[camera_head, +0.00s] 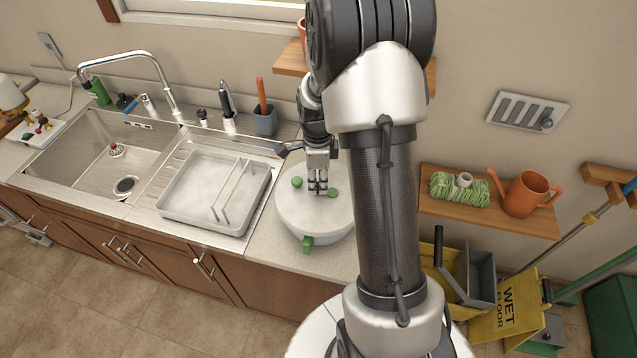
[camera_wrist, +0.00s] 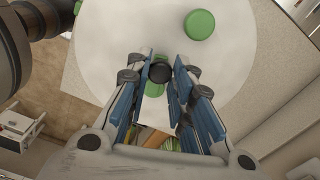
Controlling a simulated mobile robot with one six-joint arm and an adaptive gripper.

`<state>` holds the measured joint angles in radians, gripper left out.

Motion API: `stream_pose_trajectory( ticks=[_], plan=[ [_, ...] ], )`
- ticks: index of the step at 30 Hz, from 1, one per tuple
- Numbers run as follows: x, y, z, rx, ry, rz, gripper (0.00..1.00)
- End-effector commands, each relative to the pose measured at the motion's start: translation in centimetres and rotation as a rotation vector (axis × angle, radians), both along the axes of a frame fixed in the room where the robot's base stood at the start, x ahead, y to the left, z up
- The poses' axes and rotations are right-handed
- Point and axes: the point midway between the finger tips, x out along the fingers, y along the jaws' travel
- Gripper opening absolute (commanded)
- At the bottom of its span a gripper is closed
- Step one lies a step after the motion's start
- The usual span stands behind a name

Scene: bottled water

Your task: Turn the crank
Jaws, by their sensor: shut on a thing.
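A round white container (camera_head: 318,226) with a pale lid stands on the counter right of the sink. Green parts (camera_head: 297,182) show on its lid, and a green tab (camera_head: 307,244) sticks out at its front. My gripper (camera_head: 317,189) is over the lid, pointing down. In the wrist view my gripper (camera_wrist: 160,85) is shut on the crank, whose dark round knob (camera_wrist: 160,72) and green piece (camera_wrist: 155,89) show between the fingers. A separate green round knob (camera_wrist: 199,25) stands on the lid ahead. The fingers partly hide the crank in the head view.
A grey dish tray (camera_head: 180,204) with a rack lies left of the container, beside the steel sink (camera_head: 85,150). A cup with an orange handle (camera_head: 264,121) stands behind. A wall shelf (camera_head: 505,215) holds an orange watering can (camera_head: 524,194) at right.

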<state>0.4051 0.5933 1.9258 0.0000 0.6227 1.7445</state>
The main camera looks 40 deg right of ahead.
Motion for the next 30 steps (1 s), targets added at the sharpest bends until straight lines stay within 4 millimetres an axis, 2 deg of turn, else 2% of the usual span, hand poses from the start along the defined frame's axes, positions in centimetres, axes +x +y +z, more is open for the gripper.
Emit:
stream_pose_trajectory(
  ticks=[12, 30],
  plan=[
    [0.85, -0.73, 0.07, 0.0, -0.002, -0.256, 0.0],
    [0.99, -0.92, 0.06, 0.0, -0.002, -0.321, 0.0]
  ],
)
